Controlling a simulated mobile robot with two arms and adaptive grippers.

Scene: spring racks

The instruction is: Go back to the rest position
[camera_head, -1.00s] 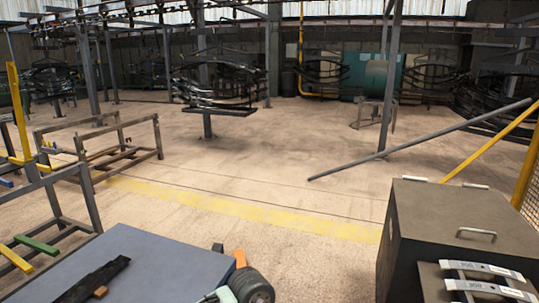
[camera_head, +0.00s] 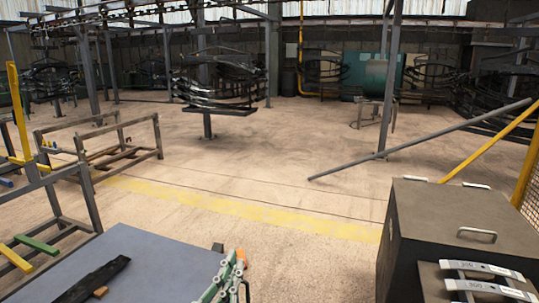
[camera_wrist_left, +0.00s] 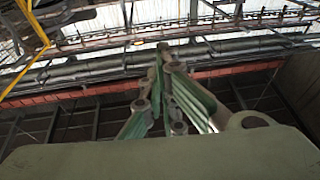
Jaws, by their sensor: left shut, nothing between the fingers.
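My left gripper (camera_head: 234,256) shows at the bottom of the head view, its green and grey fingers pointing up in front of the right edge of a blue-grey table (camera_head: 165,255). In the left wrist view the finger linkages (camera_wrist_left: 163,50) come together at the tips, shut with nothing between them. That view looks up at roof beams and overhead rails. My right gripper is not in view.
A dark bar (camera_head: 92,281) and a small orange block (camera_head: 100,292) lie on the table. A dark box (camera_head: 455,215) with metal handles stands at the right. A metal frame rack (camera_head: 60,190) stands at the left. The floor between is open.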

